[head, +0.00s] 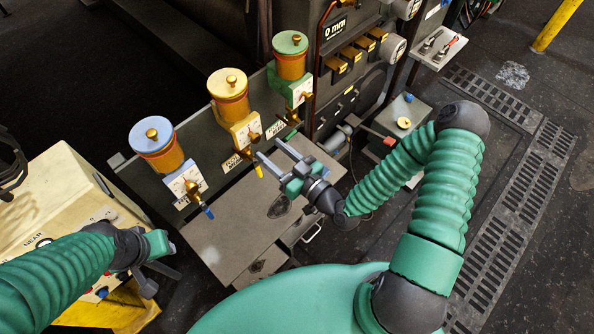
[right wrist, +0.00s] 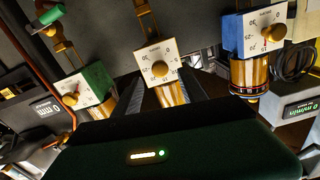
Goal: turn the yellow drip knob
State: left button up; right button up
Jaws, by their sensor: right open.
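The yellow drip oiler (head: 229,98) stands between a blue-topped and a green-topped one. Its brass knob (head: 254,135) sits on a white dial, and a yellow-tipped lever (head: 258,170) hangs below. My right gripper (head: 270,150) is open, its fingertips just right of and below that dial. In the right wrist view the middle dial's brass knob (right wrist: 160,69) lies ahead, between and beyond the dark fingers (right wrist: 162,95); they appear apart from it. My left gripper (head: 163,280) is at lower left, over the cream console's edge, with its fingers apart and nothing between them.
The blue-topped oiler (head: 156,145) and green-topped oiler (head: 290,55) flank the yellow one closely. A grey box top (head: 225,235) lies below them. The cream console (head: 50,195) is at left. A small shelf (head: 438,47) juts out at upper right.

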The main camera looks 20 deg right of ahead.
jog(key=p+v, duration=0.4)
jog(key=v, duration=0.7)
jog(key=shift+s+d, duration=0.25)
jog(key=shift+s, duration=0.05)
jog(key=shift+f, duration=0.1)
